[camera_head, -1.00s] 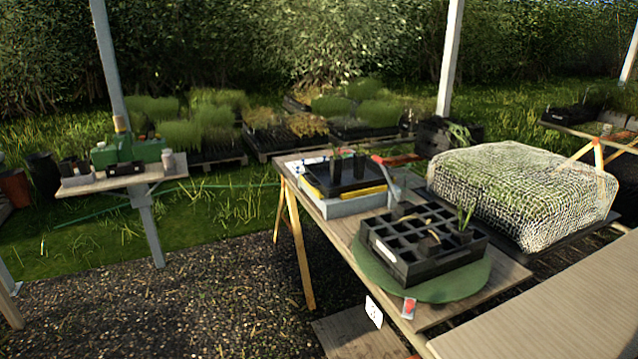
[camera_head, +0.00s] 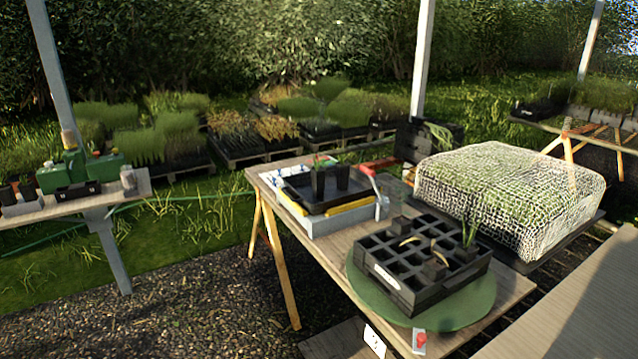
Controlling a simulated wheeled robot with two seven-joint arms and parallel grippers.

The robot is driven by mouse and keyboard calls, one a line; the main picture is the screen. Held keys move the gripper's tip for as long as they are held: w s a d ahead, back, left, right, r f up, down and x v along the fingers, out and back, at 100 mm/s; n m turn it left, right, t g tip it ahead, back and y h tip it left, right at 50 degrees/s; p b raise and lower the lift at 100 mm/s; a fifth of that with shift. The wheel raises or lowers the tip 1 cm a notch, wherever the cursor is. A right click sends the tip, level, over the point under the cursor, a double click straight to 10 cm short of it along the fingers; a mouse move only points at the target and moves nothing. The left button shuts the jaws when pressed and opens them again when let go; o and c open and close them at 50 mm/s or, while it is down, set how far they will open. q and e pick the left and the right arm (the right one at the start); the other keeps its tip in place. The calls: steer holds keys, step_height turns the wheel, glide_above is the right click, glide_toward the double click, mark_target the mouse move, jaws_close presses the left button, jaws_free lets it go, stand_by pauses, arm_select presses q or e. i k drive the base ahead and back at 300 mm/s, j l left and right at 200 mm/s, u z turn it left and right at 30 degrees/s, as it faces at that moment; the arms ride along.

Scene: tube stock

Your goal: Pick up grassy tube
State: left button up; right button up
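A black tube tray (camera_head: 402,283) with many square cells sits on a round green mat (camera_head: 463,313) on the wooden table. A tube with upright green grassy leaves (camera_head: 469,233) stands in the tray's right back corner. Other dark tubes with yellowish curled sprigs, one of them a dark tube (camera_head: 434,270), stand in the tray. Two black tubes with small green plants, one a black tube (camera_head: 318,182), stand in a shallow black tray (camera_head: 325,207) at the table's back left. Neither of my grippers is in view.
A netted block of plants (camera_head: 510,200) stands right of the table. A wooden surface (camera_head: 575,315) fills the lower right. A small shelf with a green toolbox (camera_head: 75,172) is on a post at left. Gravel (camera_head: 180,320) lies open in front.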

mark_target(318, 173)
steer(key=i+j+z, duration=0.1)
steer(key=z, duration=0.6)
steer(key=i+j+z, duration=0.25)
steer(key=j, duration=0.15)
steer(key=j+z, duration=0.3)
steer(key=i+j+z, duration=0.25)
steer(key=j, duration=0.35)
steer(key=j+z, duration=0.3)
steer(key=k+j, duration=0.05)
steer(key=j, duration=0.05)
